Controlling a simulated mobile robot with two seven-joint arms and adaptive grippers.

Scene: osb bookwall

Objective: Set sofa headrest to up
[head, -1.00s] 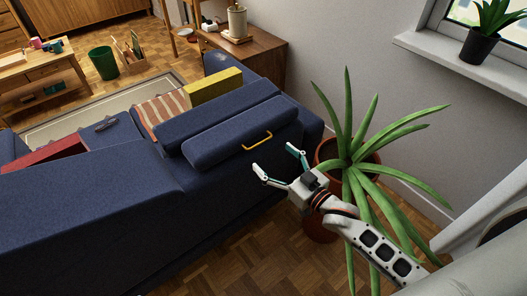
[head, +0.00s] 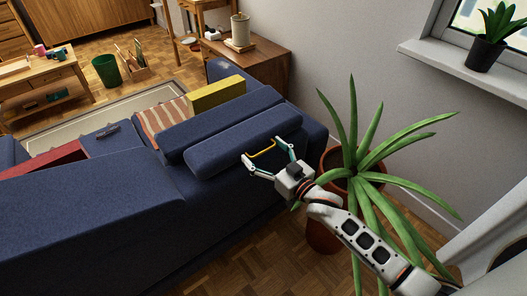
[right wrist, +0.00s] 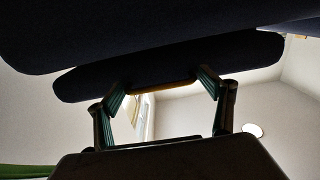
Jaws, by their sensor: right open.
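The navy blue sofa (head: 90,215) stands with its back towards me. Its headrest (head: 238,142) is a long padded cushion along the rear of the right-hand backrest, leaning back. A yellow handle (head: 268,146) is on its near side. My right gripper (head: 262,151) is open, with its two fingers spread around the handle's ends. In the right wrist view, the headrest (right wrist: 185,62) is a dark shape above, and the handle (right wrist: 160,87) runs between the open fingertips (right wrist: 161,83). I cannot tell whether the fingers touch it. My left gripper is not in view.
A wooden side table (head: 262,55) is beyond the sofa. A yellow cushion (head: 216,94) and a striped cushion (head: 162,118) lie on the seat. The wood floor (head: 225,260) behind the sofa is clear.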

